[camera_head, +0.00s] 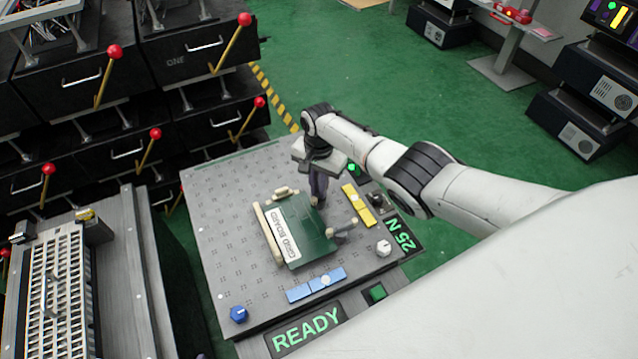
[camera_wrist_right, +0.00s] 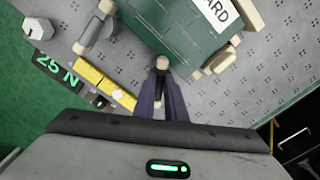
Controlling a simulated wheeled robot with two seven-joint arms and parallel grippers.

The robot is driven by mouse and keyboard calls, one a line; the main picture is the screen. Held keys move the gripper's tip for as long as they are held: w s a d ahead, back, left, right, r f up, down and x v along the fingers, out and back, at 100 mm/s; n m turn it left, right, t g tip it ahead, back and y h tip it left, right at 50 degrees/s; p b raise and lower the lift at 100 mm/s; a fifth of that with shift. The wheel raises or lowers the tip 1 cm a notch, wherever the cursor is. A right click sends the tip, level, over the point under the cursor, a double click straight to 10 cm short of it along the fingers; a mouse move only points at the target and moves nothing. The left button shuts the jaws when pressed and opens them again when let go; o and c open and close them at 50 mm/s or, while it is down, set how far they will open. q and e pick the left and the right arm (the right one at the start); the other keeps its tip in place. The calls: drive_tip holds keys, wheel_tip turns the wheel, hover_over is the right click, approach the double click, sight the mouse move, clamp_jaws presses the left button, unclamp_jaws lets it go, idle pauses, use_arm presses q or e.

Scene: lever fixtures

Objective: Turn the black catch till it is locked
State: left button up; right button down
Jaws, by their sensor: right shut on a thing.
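The green grid board (camera_head: 303,232) lies on the grey perforated fixture plate (camera_head: 222,205), with a beige strip along its left side. My right gripper (camera_head: 318,196) reaches down at the board's upper right edge. In the right wrist view its dark fingers (camera_wrist_right: 161,88) are shut on the black catch (camera_wrist_right: 160,76), whose beige end (camera_wrist_right: 161,61) shows just beyond the fingertips at the board's edge. The fingers hide most of the catch, so its exact angle is unclear. My left gripper is not in view.
A grey catch (camera_head: 343,232) stands at the board's lower right, a beige one (camera_head: 286,191) at its top. Yellow (camera_head: 358,205) and blue (camera_head: 316,284) blocks, a white knob (camera_head: 383,247) and a blue knob (camera_head: 238,314) are around. A sign reads READY (camera_head: 307,329).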

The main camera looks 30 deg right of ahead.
drive_tip(key=m, duration=0.3)
drive_tip(key=shift+m+p, duration=0.3)
drive_tip(key=m, duration=0.3)
drive_tip(key=shift+d, duration=0.1)
drive_tip(key=shift+m, duration=0.3)
drive_tip(key=c, duration=1.8)
unclamp_jaws()
